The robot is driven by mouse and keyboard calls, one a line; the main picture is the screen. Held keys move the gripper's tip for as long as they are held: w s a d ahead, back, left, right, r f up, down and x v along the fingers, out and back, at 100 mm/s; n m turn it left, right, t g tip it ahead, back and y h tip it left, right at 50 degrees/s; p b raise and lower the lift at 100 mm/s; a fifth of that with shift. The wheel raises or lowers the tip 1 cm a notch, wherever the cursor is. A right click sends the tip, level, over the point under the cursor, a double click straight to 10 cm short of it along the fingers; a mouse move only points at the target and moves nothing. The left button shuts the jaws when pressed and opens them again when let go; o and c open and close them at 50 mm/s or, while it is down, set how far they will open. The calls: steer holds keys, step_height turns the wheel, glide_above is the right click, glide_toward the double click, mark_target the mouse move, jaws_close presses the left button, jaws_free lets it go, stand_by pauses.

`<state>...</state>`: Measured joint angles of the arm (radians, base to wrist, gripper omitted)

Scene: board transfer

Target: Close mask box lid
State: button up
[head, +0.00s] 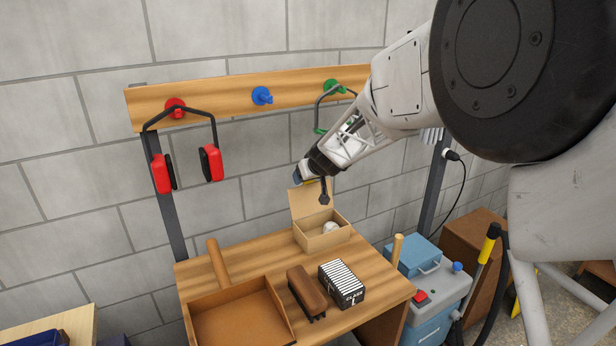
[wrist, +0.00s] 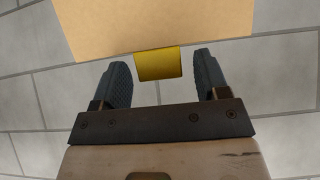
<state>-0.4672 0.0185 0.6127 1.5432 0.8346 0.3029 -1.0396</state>
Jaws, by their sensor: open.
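The mask box (head: 322,235) is a small tan cardboard box at the back of the wooden workbench, with a white round item (head: 330,227) inside. Its lid (head: 308,201) stands up, open, at the back of the box. In the wrist view the lid (wrist: 150,25) fills the top, with a yellow tab (wrist: 158,63) on its edge. My gripper (wrist: 160,82) is open, and the tab sits between its two dark fingers. I cannot tell whether the fingers touch it. In the head view my gripper (head: 311,179) is at the top of the lid, partly hidden.
A brown tray (head: 288,326), a brush (head: 306,291) and a black-and-white striped box (head: 341,284) stand on the bench (head: 377,280) in front. Red ear defenders (head: 210,162) hang from the wooden rail (head: 215,98). A grey-blue machine (head: 436,290) stands right of the bench.

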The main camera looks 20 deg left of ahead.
mark_target(309, 184)
stand_by(0.3)
jaws_close()
stand_by(0.3)
steer(key=shift+s+d, duration=0.1)
steer(key=shift+s+d+r, duration=0.2)
steer(key=shift+s+d, duration=1)
steer(key=shift+s+d+f, duration=1.45)
steer(key=shift+f, duration=0.2)
steer(key=shift+s+d+f, duration=1.45)
steer(key=shift+s+f, duration=0.05)
steer(key=shift+f, duration=0.1)
steer(key=shift+s+d+f, duration=1.45)
steer(key=shift+f, duration=0.2)
